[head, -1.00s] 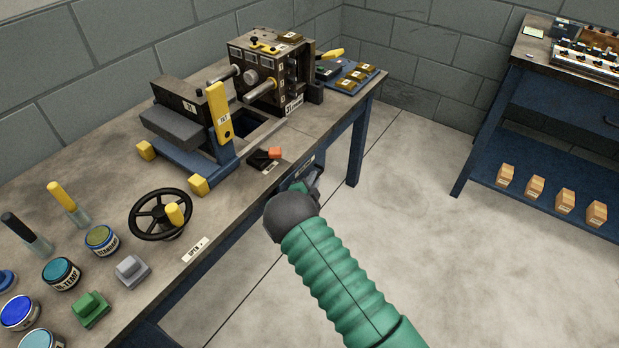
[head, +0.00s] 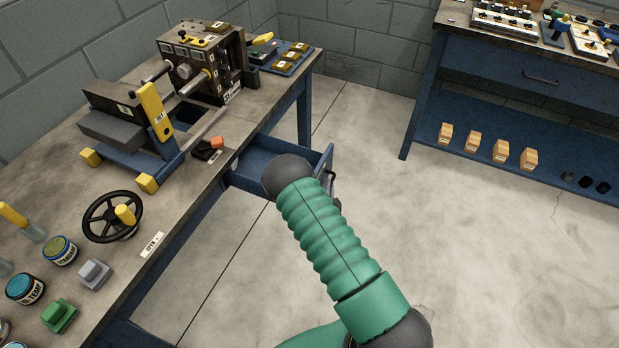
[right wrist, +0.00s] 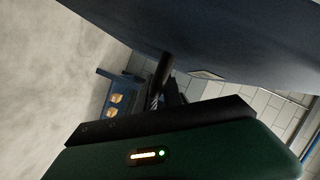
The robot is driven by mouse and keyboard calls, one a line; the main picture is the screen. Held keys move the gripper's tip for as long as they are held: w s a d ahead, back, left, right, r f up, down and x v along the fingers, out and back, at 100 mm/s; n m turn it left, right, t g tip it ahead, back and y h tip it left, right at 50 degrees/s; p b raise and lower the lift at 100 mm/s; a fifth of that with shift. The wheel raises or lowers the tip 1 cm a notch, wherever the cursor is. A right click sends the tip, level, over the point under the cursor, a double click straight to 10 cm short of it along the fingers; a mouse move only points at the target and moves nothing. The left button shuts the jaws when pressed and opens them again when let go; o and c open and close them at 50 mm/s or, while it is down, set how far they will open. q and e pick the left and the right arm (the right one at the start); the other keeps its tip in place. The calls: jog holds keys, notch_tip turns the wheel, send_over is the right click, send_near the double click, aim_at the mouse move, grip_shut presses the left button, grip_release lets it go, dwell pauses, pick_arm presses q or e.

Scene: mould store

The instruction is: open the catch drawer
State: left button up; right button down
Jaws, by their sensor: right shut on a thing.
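The catch drawer (head: 262,152) is a blue tray under the front edge of the workbench, pulled out with its inside showing in the head view. Its front panel (head: 325,160) stands away from the bench. My right gripper (head: 333,187) is at the outer side of this front, shut on the dark handle, and largely hidden behind my green arm. In the right wrist view a dark blue panel (right wrist: 220,35) fills the top, beside the dark jaws. The grip itself is hard to make out there. My left gripper is not in view.
The workbench (head: 190,215) carries a press, a black handwheel (head: 112,217), jars and small blocks. A second blue bench (head: 480,110) with wooden blocks on its shelf stands at the right. The floor between the benches is clear.

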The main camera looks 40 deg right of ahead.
jog(key=shift+s+d+f, duration=0.1)
jog(key=shift+s+d, duration=0.15)
jog(key=shift+s, duration=0.4)
jog(key=shift+s+d, duration=0.25)
jog(key=shift+s, duration=0.4)
jog(key=shift+s+d+f, duration=0.1)
jog(key=shift+s+d, duration=0.15)
jog(key=shift+s, duration=0.4)
jog(key=c, duration=1.8)
grip_release()
jog(key=shift+o, duration=0.2)
jog(key=shift+r, duration=0.1)
jog(key=p+v, duration=0.2)
jog(key=v, duration=1.4)
jog(key=shift+a, duration=0.35)
jog(key=shift+s, duration=0.15)
